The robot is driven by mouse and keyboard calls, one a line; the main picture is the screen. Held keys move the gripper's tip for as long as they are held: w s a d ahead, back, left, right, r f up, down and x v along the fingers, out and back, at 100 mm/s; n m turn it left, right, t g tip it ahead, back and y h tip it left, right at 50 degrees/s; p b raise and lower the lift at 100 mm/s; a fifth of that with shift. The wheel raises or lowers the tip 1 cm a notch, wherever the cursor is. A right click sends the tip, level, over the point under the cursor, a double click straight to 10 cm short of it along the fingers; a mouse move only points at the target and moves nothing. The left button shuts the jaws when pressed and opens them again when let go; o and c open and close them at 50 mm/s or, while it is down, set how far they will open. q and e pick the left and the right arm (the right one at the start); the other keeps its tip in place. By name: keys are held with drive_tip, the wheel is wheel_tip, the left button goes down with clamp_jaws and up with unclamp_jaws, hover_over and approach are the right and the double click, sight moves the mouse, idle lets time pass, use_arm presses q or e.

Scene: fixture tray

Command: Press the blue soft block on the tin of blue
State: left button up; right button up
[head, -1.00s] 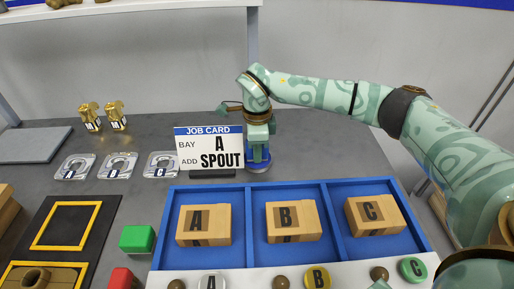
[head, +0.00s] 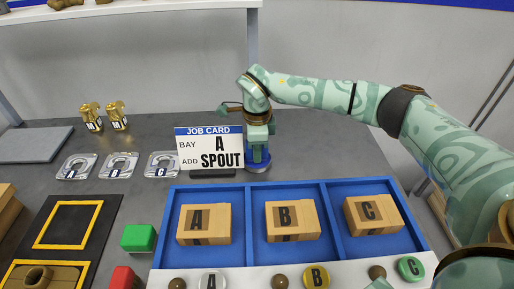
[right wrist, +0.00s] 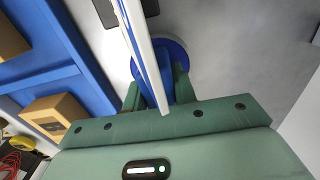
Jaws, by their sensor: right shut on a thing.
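My right gripper (head: 258,146) points down behind the right edge of the job card (head: 209,150), which hides part of it. In the right wrist view, its two green fingers (right wrist: 157,92) are shut on the blue soft block (right wrist: 152,92), partly hidden by the card's thin white edge. The round tin of blue (head: 258,164) stands on the table right below the gripper. It also shows in the right wrist view (right wrist: 179,49), beneath the block. The block appears down at the tin; I cannot tell how firmly it presses. My left gripper is not in view.
Clear tags (head: 119,166), brass spouts (head: 117,115), a green block (head: 138,238) and a red block (head: 122,279) are to the left. The table behind the tin is clear.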

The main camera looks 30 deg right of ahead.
idle(0.4)
wheel_tip(320, 180, up, 7)
drive_tip(key=p, duration=0.6)
drive_tip(key=shift+r, duration=0.1)
